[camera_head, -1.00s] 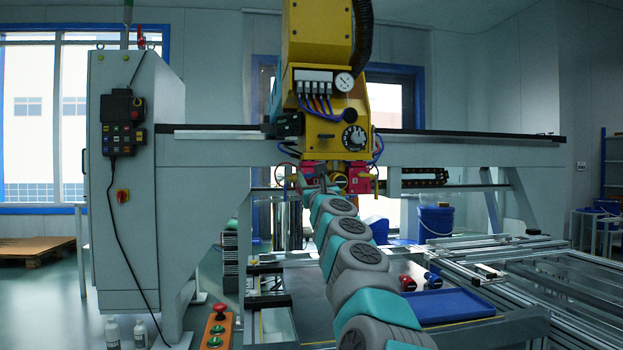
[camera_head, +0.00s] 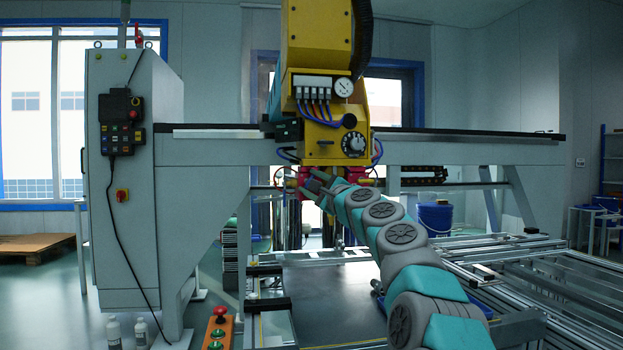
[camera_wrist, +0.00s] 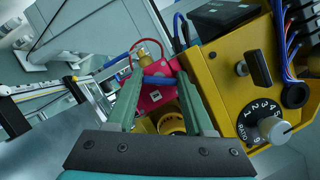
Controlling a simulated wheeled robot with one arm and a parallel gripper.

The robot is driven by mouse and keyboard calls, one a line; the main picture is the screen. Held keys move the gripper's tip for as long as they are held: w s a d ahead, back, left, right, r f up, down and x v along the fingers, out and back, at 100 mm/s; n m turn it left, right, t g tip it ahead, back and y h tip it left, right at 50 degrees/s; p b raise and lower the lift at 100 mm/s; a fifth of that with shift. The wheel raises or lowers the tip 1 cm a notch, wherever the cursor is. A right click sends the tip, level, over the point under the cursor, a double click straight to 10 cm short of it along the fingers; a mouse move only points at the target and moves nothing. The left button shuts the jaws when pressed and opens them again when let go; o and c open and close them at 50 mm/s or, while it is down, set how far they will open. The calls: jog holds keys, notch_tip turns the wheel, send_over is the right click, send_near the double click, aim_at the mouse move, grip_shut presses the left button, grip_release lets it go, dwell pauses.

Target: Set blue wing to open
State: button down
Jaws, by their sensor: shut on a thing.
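The blue wing (camera_wrist: 160,80) is a small blue bar in front of a pink-red block (camera_wrist: 152,97) in the wrist view. My gripper (camera_wrist: 158,79) is shut on it, with one green-grey finger at each end of the bar. In the wrist view the bar lies crosswise between the fingertips. In the head view my gripper (camera_head: 311,181) is at the pink-red parts under the yellow machine head (camera_head: 325,130). The wing itself cannot be made out there. I cannot tell the wing's exact setting from these frames.
A numbered dial (camera_wrist: 274,130) sits on the yellow housing right of my fingers. Red and blue hoses loop close above them. A grey gantry beam (camera_head: 460,152) crosses behind. A grey cabinet (camera_head: 130,190) stands left. A dark bed plate (camera_head: 335,300) lies below.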

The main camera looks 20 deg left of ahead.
jog(key=shift+r+n+g+h+p, duration=0.1)
jog(key=shift+n+g+h+p, duration=0.4)
jog(key=shift+n, duration=1.15)
jog(key=shift+n+g+h+p, duration=0.1)
jog(key=shift+n+g+p, duration=0.5)
jog(key=shift+n+p, duration=0.75)
jog(key=shift+n, duration=0.5)
jog(key=shift+c, duration=1.4)
grip_release()
jog(key=shift+b, duration=0.3)
